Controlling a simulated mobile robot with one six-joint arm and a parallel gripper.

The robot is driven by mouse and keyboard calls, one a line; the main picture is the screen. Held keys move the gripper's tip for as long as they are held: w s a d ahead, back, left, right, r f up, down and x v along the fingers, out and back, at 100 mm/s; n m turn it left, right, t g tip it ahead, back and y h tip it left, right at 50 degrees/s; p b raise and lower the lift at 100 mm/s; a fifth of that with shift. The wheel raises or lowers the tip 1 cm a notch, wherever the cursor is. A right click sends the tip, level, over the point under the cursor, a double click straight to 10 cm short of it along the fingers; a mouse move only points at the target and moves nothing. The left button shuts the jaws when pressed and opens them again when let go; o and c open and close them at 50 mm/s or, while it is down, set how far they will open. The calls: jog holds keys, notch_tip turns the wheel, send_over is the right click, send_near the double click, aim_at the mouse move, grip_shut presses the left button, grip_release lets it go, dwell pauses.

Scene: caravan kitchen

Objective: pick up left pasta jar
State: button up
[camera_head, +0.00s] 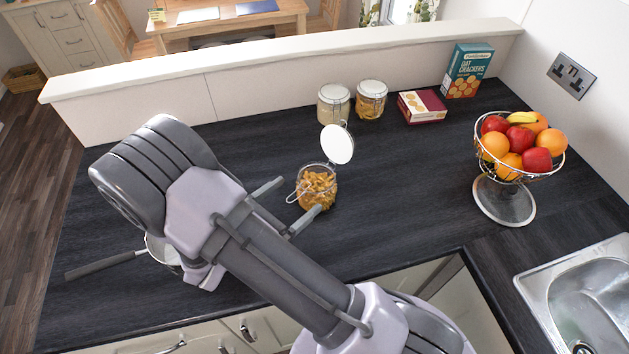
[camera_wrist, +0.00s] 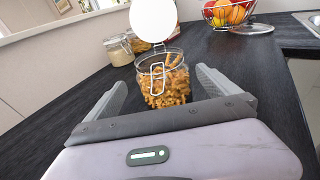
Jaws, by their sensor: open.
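A glass pasta jar (camera_head: 317,188) stands upright on the dark worktop with its round white lid swung up and its wire clasp hanging out. It holds orange-brown pasta. My gripper (camera_head: 302,194) is open and low, with one finger on either side of this jar's near part. In the wrist view the jar (camera_wrist: 163,80) stands between and just beyond the fingers, with no clear contact. Two shut jars stand side by side at the back: a left one with pale contents (camera_head: 333,106) and a right one with orange-brown contents (camera_head: 371,101).
A red box (camera_head: 422,107) and a teal cracker box (camera_head: 468,71) stand right of the back jars. A wire fruit bowl (camera_head: 518,160) is at right, near the sink (camera_head: 590,300). A pan (camera_head: 108,264) is partly behind my arm. A low ledge (camera_head: 250,70) bounds the back.

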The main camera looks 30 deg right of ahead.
aim_at(304, 187)
jog(key=x, duration=0.4)
jog(key=r+b+x, duration=0.1)
jog(key=x, duration=0.1)
jog(key=c, duration=1.9)
jog(key=shift+r, duration=0.15)
jog(key=shift+c, duration=0.2)
